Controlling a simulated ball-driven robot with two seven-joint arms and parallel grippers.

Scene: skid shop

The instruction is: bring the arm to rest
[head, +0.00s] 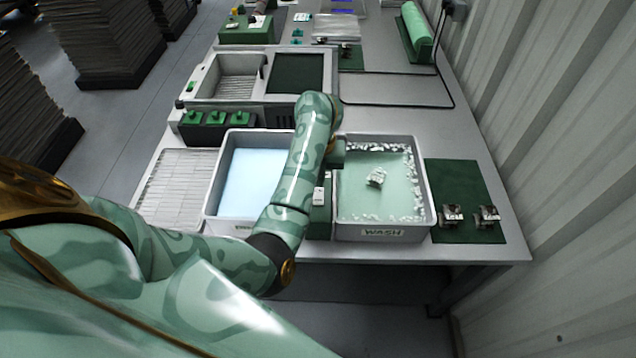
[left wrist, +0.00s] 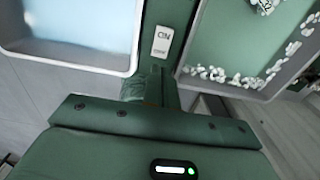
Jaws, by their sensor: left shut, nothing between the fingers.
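My left arm (head: 300,165) reaches in from the left and lies across the gap between two grey basins. My left gripper (head: 338,152) is at the far end of the arm, by the left rim of the right basin, partly hidden by the wrist. In the left wrist view my gripper (left wrist: 152,88) is shut with nothing between its fingers, over the dark green strip between the basins. A small white switch plate (head: 319,196) is on that strip; it also shows in the left wrist view (left wrist: 162,42). My right gripper is not in view.
The left basin (head: 213,190) holds pale blue liquid. The right basin (head: 427,190), labelled WASH, has white foam and a pale object (head: 376,177) inside. A green mat (head: 455,178) bears two metal parts. A machine (head: 205,78) stands behind. The corrugated wall (head: 560,110) bounds the right.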

